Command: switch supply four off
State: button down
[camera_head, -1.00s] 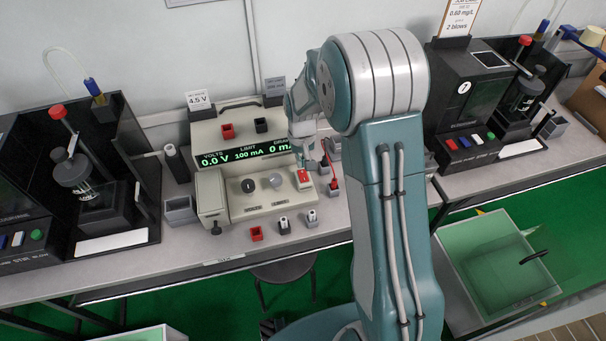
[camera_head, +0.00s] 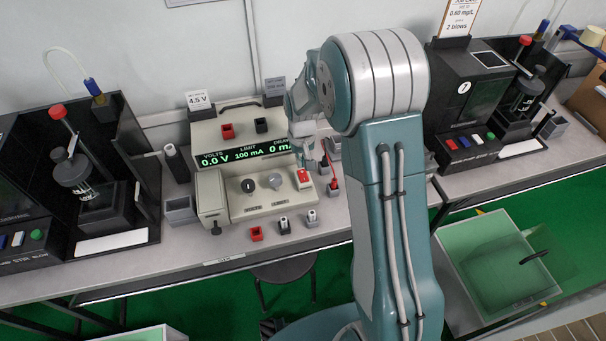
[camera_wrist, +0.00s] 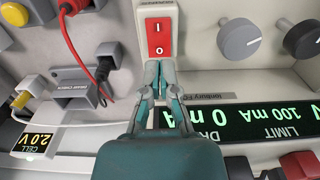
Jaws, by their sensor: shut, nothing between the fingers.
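The bench supply (camera_head: 210,135) is a beige box with a lit green display (camera_head: 245,152) reading 0.0 V, 100 mA limit and 0 mA. Its red rocker switch (camera_head: 304,176), marked I and O, sits at the right end of the lower front panel. In the wrist view the switch (camera_wrist: 160,38) is upright in its white plate. My gripper (camera_wrist: 160,66) is shut and empty, its fingertips beside the O end. I cannot tell whether they touch it or which side is pressed. In the head view my gripper (camera_head: 301,163) is just behind the switch.
Dark and grey knobs (camera_wrist: 238,41) are beside the switch. A red lead (camera_wrist: 92,65) plugs in on the other side, near a cell display (camera_wrist: 33,142) reading 2.0 V. Black testers (camera_head: 95,195) stand left and right on the bench. Small sockets (camera_head: 284,225) lie in front.

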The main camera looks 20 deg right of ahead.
aim_at(302, 171)
jog(key=shift+f, duration=1.3)
dwell(0.9)
jog(key=shift+r, duration=3.5)
